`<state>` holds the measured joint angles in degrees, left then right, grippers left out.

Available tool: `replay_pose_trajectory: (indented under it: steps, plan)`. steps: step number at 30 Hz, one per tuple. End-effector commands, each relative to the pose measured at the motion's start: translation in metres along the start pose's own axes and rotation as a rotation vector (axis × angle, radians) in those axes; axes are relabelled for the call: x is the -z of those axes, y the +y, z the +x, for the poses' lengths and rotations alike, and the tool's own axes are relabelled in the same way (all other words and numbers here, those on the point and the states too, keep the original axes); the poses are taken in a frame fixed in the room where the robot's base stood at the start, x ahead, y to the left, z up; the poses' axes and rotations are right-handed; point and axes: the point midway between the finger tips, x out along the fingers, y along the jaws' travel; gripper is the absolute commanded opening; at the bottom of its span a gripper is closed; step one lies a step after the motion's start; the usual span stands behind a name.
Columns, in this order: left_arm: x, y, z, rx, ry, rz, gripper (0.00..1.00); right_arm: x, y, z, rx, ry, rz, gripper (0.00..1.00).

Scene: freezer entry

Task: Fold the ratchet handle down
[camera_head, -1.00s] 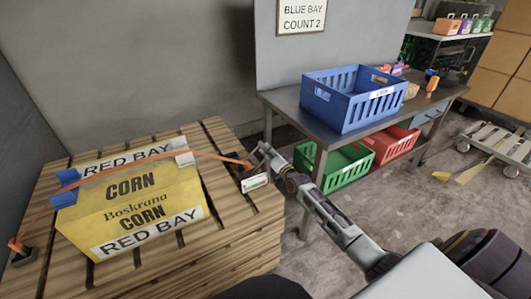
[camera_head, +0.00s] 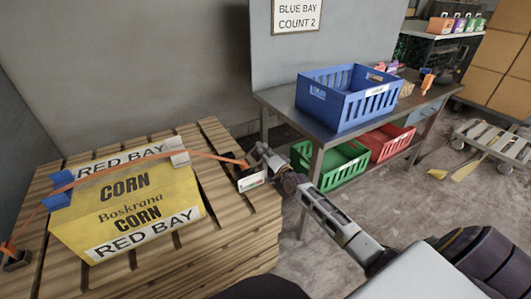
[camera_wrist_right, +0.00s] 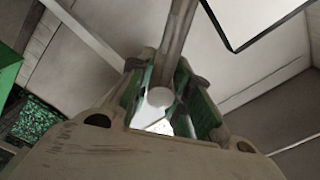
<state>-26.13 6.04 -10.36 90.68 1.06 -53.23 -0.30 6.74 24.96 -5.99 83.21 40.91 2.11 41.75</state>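A yellow corn carton (camera_head: 130,212) with RED BAY labels lies on a wooden pallet stack (camera_head: 225,225). An orange strap (camera_head: 120,168) crosses its top over blue and pale corner guards. The strap runs to the dark ratchet (camera_head: 247,172) at the pallet's right side; a small white tag (camera_head: 252,181) is beside it. My right gripper (camera_head: 262,153) is at the ratchet. In the right wrist view its fingers (camera_wrist_right: 165,85) close around a round grey bar, seemingly the ratchet handle (camera_wrist_right: 177,40). The handle is hard to make out in the head view. My left gripper is out of view.
A grey metal table (camera_head: 283,98) with a blue crate (camera_head: 345,97) stands right of the pallet. Green (camera_head: 330,163) and red (camera_head: 385,143) crates sit on its lower shelf. A low cart (camera_head: 490,142) stands farther right. The wall is close behind the pallet.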

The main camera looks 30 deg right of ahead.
Motion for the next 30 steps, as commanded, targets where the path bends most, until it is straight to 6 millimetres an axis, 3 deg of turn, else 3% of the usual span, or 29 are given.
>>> replay_pose_trajectory:
  steps: [17, 30]
  plan:
    - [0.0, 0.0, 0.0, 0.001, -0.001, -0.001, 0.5, 0.0, 0.001, -0.003, -0.002, -0.001, -0.002, 0.42]
    - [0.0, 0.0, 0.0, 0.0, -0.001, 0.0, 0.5, -0.001, 0.001, -0.028, -0.002, -0.001, -0.002, 0.42]
